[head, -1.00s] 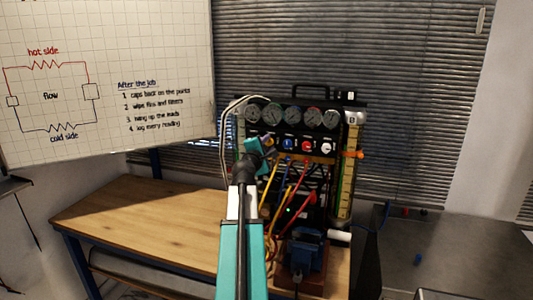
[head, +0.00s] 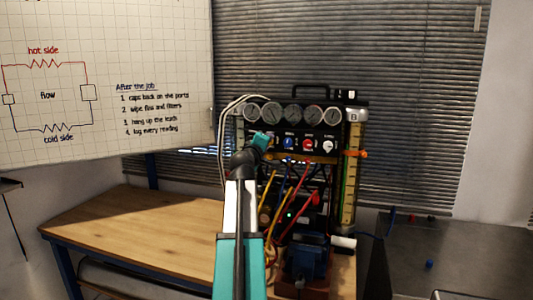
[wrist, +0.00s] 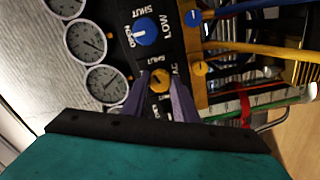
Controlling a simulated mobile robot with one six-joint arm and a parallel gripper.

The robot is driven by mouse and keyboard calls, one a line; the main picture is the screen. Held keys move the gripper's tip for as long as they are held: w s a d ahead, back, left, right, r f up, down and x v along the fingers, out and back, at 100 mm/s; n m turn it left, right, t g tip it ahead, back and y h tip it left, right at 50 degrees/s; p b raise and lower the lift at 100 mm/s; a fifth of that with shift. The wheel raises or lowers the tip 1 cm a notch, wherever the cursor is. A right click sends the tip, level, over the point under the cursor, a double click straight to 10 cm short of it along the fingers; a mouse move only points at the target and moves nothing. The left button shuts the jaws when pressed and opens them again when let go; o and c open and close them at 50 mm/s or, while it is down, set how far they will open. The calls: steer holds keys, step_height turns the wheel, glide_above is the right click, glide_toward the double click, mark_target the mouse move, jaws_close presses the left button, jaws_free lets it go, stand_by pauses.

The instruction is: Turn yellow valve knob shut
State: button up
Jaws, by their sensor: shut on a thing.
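The yellow valve knob (wrist: 159,80) sits on the black panel, close to the lettering "SHUT". My gripper (wrist: 160,88) is shut on it, with one dark finger on each side of the knob. In the head view my gripper (head: 264,141) is at the left end of the knob row, below the gauges, and hides the yellow knob. The knob's pointer direction is too small to read surely.
A blue knob (wrist: 144,31) is close beside the yellow one; a red knob (head: 308,145) and a white knob (head: 327,147) follow to the right. Round gauges (head: 293,114) line the top. Coloured hoses (head: 287,190) hang below. A whiteboard (head: 105,60) stands left.

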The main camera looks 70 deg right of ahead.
steer(key=m+b, duration=0.4)
steer(key=shift+r+b, duration=0.2)
steer(key=shift+b, duration=0.2)
steer(key=shift+r+m, duration=0.1)
steer(key=shift+m, duration=0.2)
steer(key=o, duration=1.1)
steer(key=shift+d, duration=0.1)
steer(key=shift+c, duration=0.2)
steer(key=shift+f, duration=0.2)
